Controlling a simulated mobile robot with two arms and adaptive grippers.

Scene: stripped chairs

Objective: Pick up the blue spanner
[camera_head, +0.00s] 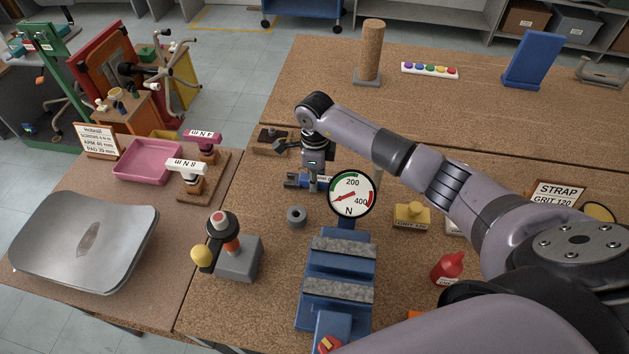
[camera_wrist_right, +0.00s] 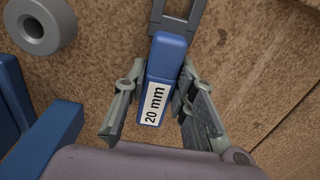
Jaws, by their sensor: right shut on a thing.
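The blue spanner (camera_wrist_right: 166,52) has a blue handle with a white "20 mm" label and a grey open end. In the wrist view my right gripper (camera_wrist_right: 160,82) has its two fingers on either side of the handle and is shut on it. In the head view my right gripper (camera_head: 314,184) points down at the wooden bench, with the spanner (camera_head: 297,181) partly hidden by it and its grey end toward the left. I cannot tell whether the spanner touches the bench. My left gripper is not in view.
A grey ring (camera_head: 296,215) lies just in front of the gripper. A dial gauge (camera_head: 351,195) and a blue vise (camera_head: 337,264) stand close by. A yellow block (camera_head: 411,216) and red bottle (camera_head: 447,268) are to the right.

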